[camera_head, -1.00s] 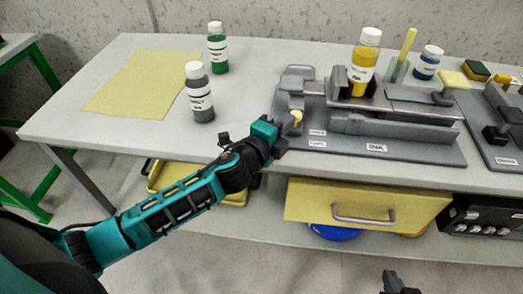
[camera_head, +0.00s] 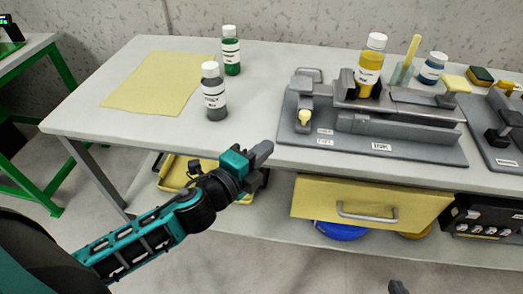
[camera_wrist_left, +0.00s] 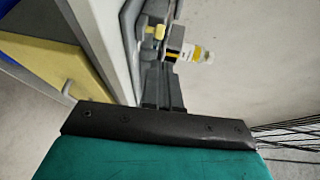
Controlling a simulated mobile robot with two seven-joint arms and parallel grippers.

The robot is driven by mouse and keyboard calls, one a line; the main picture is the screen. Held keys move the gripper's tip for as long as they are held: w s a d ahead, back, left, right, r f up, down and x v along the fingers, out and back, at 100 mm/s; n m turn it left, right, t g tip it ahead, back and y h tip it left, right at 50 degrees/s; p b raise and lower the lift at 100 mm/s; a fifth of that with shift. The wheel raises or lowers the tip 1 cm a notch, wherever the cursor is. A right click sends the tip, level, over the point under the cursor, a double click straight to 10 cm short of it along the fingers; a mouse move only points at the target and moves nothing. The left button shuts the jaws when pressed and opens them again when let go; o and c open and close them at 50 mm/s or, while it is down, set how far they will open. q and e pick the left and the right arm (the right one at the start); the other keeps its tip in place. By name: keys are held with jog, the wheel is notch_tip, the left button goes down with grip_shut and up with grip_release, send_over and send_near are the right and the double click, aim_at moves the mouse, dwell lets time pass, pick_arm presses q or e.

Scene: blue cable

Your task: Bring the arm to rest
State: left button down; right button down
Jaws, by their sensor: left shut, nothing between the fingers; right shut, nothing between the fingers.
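My left gripper (camera_head: 262,153) is in the head view, in front of the table's front edge, left of the grey machine. Its fingers are shut with nothing between them. In the left wrist view the shut fingers (camera_wrist_left: 162,88) point toward the machine. My right gripper (camera_head: 398,287) shows only as a small dark tip at the bottom edge of the head view. The grey machine (camera_head: 300,145) holds a yellow bottle (camera_head: 368,72) upright and has a small yellow knob (camera_head: 305,117) at its left. My left gripper is apart from the machine.
The white table (camera_head: 150,130) bears a yellow sheet (camera_head: 158,85), a grey bottle (camera_head: 214,95) and a green bottle (camera_head: 231,52). A blue bottle (camera_head: 432,69) stands at the back right. Below are a yellow drawer (camera_head: 370,205), a yellow tray (camera_head: 175,176) and a blue round object (camera_head: 340,231).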

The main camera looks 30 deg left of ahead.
pick_arm(q)
jog(key=shift+s, duration=0.15)
dwell(0.4)
